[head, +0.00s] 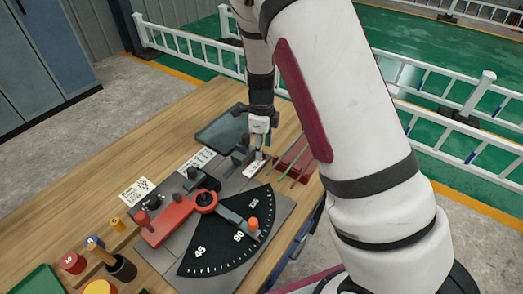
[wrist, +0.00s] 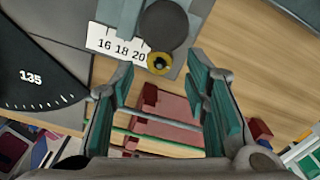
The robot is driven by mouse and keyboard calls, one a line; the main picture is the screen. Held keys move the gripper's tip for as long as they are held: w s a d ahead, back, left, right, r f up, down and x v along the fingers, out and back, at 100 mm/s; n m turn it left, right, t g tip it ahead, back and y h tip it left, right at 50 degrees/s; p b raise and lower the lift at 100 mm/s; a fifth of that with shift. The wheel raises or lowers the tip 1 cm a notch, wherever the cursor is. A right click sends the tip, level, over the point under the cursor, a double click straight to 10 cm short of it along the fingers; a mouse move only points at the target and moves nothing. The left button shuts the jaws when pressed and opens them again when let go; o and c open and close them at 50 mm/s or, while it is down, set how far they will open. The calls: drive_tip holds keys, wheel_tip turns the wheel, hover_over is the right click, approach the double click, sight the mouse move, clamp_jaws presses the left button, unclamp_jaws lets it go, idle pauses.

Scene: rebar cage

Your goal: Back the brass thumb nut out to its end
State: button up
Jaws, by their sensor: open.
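A small brass ring with a dark centre, which looks like the brass thumb nut (wrist: 160,63), shows in the wrist view just below a dark round knob (wrist: 164,25). It is beside the 20 end of a white scale strip (wrist: 115,43). My gripper (wrist: 161,72) is open, its green-padded fingers to the left and right of the nut, with nothing held. Whether either finger touches the nut I cannot tell. In the head view my gripper (head: 257,148) points down over the far right part of the bench fixture, and I cannot make out the nut there.
The fixture's black angle dial (head: 225,240) and red lever (head: 170,222) are at the near side. A red rack (head: 293,162) holding thin rods stands right of my gripper. A grey tray (head: 222,130) is behind. Pots and a green tray (head: 38,282) stand at lower left.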

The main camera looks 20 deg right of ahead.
wheel_tip(320, 180, up, 10)
drive_tip(key=shift+f, duration=0.2)
